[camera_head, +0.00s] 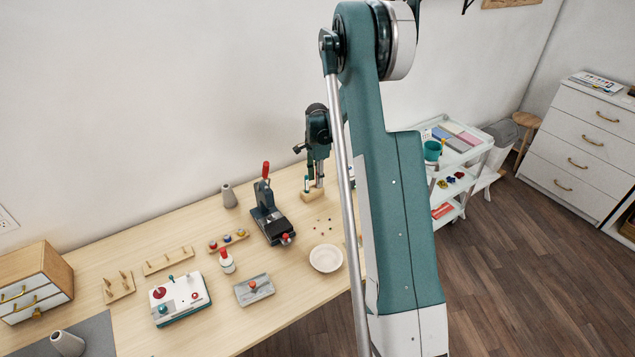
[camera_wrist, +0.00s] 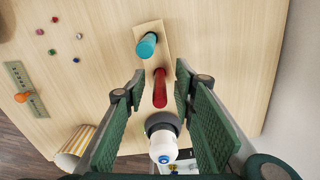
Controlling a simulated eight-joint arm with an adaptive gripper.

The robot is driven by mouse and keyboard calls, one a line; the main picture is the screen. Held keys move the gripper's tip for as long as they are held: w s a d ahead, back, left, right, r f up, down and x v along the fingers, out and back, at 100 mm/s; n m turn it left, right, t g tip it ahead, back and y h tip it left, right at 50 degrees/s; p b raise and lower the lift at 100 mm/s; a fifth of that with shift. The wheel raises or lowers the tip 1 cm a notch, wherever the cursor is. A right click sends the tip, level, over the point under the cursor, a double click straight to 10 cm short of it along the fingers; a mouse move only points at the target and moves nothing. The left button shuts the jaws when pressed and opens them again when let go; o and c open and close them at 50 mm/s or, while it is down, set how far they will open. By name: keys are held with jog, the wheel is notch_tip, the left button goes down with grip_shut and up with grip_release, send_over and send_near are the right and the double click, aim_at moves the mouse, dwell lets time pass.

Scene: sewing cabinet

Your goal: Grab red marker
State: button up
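The red marker (camera_wrist: 160,88) stands in a pale wooden holder (camera_wrist: 147,30) in the wrist view. A teal marker (camera_wrist: 147,46) stands in the same holder, beyond the red one. My gripper (camera_wrist: 159,93) is open and points down at the holder, with one finger on each side of the red marker. No contact between fingers and marker is visible. A white, dark-ringed object with a blue tip (camera_wrist: 163,143) shows between the fingers, nearer the camera. In the head view my gripper (camera_head: 316,178) is over the holder (camera_head: 312,196), and the red marker cannot be made out there.
A red-handled press (camera_head: 270,217), a white bowl (camera_head: 326,258) and several small beads (camera_head: 322,224) are on the table near the holder. A striped cup (camera_wrist: 73,148) and a green strip with an orange knob (camera_wrist: 24,97) show in the wrist view. A wall is close behind.

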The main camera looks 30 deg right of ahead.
jog(key=shift+c, duration=0.6)
jog(key=c, duration=0.7)
jog(key=shift+o, duration=0.2)
jog(key=shift+r+p, duration=0.45)
jog(key=shift+r, duration=4.55)
